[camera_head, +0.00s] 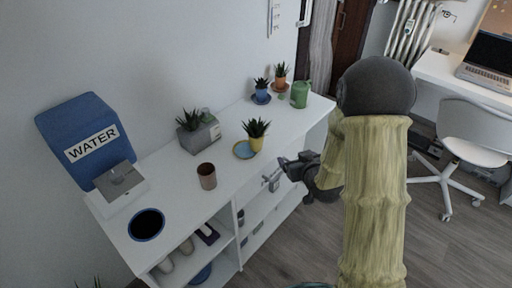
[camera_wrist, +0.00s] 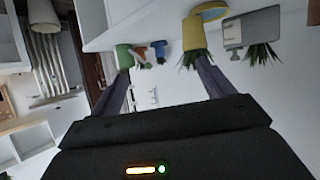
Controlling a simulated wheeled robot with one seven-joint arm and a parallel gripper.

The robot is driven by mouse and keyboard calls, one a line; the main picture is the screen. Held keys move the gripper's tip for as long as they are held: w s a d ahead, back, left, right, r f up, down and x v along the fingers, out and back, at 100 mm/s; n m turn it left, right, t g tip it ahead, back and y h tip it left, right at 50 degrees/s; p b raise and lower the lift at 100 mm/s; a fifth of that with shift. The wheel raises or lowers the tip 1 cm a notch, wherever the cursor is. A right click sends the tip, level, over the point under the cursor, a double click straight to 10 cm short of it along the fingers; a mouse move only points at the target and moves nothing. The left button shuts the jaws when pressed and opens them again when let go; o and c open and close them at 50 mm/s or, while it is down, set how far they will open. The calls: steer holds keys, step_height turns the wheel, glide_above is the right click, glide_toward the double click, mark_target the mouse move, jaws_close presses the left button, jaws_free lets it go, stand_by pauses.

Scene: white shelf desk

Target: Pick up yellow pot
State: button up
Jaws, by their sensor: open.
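The yellow pot (camera_head: 257,144) holds a spiky green plant and stands on the white shelf desk, at the right edge of a round saucer (camera_head: 240,152). In the wrist view, which looks upside down, the yellow pot (camera_wrist: 193,33) is beyond the tip of the right-hand finger. My gripper (camera_head: 274,173) is at the front edge of the desk, right of and nearer than the pot.
A grey planter (camera_head: 201,139) and a brown cup (camera_head: 207,177) stand to the left. A blue pot (camera_head: 261,97), an orange pot (camera_head: 281,84) and a green mug (camera_head: 300,94) stand farther back. A blue WATER box (camera_head: 85,130) is at far left. Desk surface around the saucer is clear.

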mark_target(259, 140)
steer(key=a+f+n+t+y+b, duration=0.1)
steer(key=a+f+t+y+b, duration=0.2)
steer(key=a+f+y, duration=0.2)
steer(key=shift+w+f+n+b, duration=0.25)
steer(key=shift+w+n+b, duration=0.1)
steer(key=shift+n, duration=0.05)
steer(key=shift+a, duration=0.1)
steer(key=p+x, duration=0.1)
steer(key=x, duration=1.1)
steer(key=shift+w+r+p, duration=0.1)
steer(key=shift+r+p, duration=0.15)
steer(key=shift+p, duration=0.1)
steer(key=shift+w, duration=0.1)
